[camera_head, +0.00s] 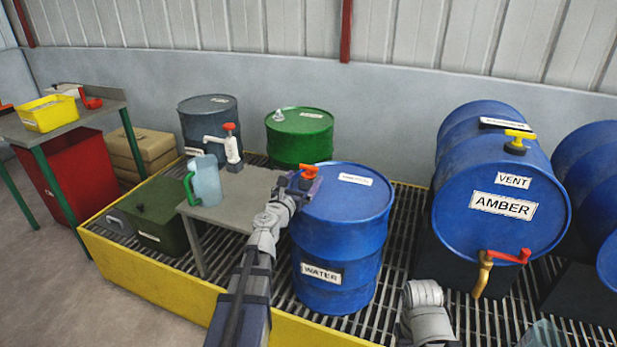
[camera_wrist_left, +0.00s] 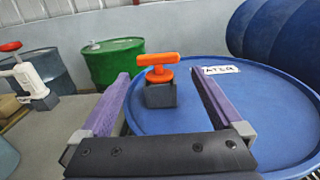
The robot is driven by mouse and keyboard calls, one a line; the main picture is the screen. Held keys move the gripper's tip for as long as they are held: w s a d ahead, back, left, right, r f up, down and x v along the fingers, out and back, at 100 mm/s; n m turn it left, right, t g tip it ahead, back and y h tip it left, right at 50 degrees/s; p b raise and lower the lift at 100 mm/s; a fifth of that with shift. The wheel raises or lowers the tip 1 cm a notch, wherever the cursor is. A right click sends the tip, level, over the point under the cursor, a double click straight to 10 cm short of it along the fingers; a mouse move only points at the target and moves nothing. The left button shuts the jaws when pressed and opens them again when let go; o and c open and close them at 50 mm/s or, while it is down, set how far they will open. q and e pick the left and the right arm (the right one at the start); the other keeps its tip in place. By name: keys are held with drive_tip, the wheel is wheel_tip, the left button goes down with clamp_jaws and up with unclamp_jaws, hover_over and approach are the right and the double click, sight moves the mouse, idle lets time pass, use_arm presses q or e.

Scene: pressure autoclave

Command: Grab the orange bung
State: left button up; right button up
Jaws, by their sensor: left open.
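The orange bung (camera_head: 309,171) has a T-shaped handle and stands on a dark block near the left rim of the upright blue WATER drum (camera_head: 345,200). In the left wrist view the orange bung (camera_wrist_left: 160,69) shows upright, with the drum's blue top (camera_wrist_left: 235,110) around and behind it. My left gripper (camera_head: 301,183) is open at the drum's near-left rim. In the left wrist view its purple fingers point toward the bung, one on each side, with the bung between or just beyond the fingertips (camera_wrist_left: 161,77). I cannot see contact. My right gripper is out of view.
A green drum (camera_head: 300,138) stands behind. The lying AMBER drum (camera_head: 500,200) is right, with a red-handled tap (camera_head: 508,257). A yellow-edged grating lies below.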

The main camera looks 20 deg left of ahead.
sight(308, 171)
use_arm(q)
drive_tip(key=w, duration=0.5)
drive_tip(key=shift+w+a+r, duration=0.1)
drive_tip(key=shift+w+r, duration=0.05)
drive_tip(key=shift+r, duration=0.1)
drive_tip(key=c, duration=1.3)
drive_tip(key=shift+p, duration=0.3)
wheel_tip(308, 171, up, 10)
drive_tip(key=p, duration=1)
